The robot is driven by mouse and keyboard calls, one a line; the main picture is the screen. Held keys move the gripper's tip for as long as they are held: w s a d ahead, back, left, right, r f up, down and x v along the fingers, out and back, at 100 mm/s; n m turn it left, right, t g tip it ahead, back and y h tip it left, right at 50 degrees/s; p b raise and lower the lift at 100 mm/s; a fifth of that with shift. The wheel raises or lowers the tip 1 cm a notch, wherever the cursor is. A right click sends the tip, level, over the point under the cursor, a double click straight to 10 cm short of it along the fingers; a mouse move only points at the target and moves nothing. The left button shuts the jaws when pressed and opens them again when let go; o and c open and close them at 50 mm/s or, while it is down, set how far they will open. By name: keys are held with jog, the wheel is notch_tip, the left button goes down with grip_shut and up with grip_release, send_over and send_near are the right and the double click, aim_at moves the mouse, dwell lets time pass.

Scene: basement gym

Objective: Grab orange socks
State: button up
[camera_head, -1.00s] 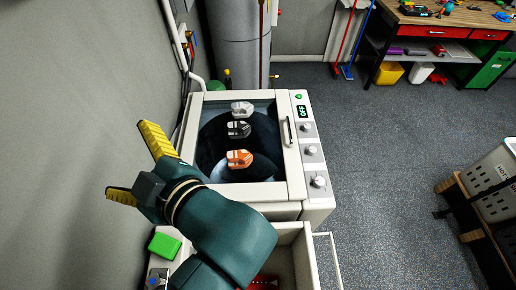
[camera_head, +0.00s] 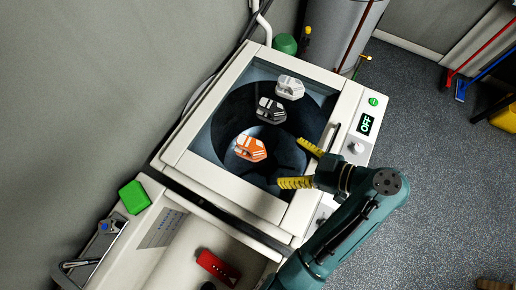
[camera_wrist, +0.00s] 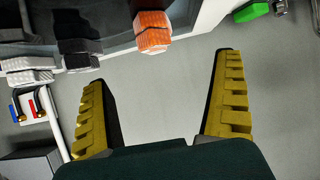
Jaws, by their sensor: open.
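In the wrist view the orange socks (camera_wrist: 152,32) are at top centre, beyond the fingertips. My gripper (camera_head: 291,162) is open and empty, its yellow fingers pointing left toward the orange socks from the right side of the machine. The fingers (camera_wrist: 160,70) stand wide apart in the wrist view. The exact height gap is unclear.
Black socks (camera_head: 271,111) and white socks (camera_head: 290,87) lie in a row behind the orange ones. A green block (camera_head: 134,197) is at the left. The wall is close on the left.

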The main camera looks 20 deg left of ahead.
jog(key=b, duration=0.4)
send_near(252, 149)
jog(key=a+f, duration=0.3)
jog(key=a, duration=0.1)
jog(key=shift+f, duration=0.35)
jog(key=x, duration=0.4)
jog(key=w+p+x, duration=0.1)
jog(key=x, duration=0.1)
jog(key=shift+d, duration=0.1)
jog(key=c, duration=1.3)
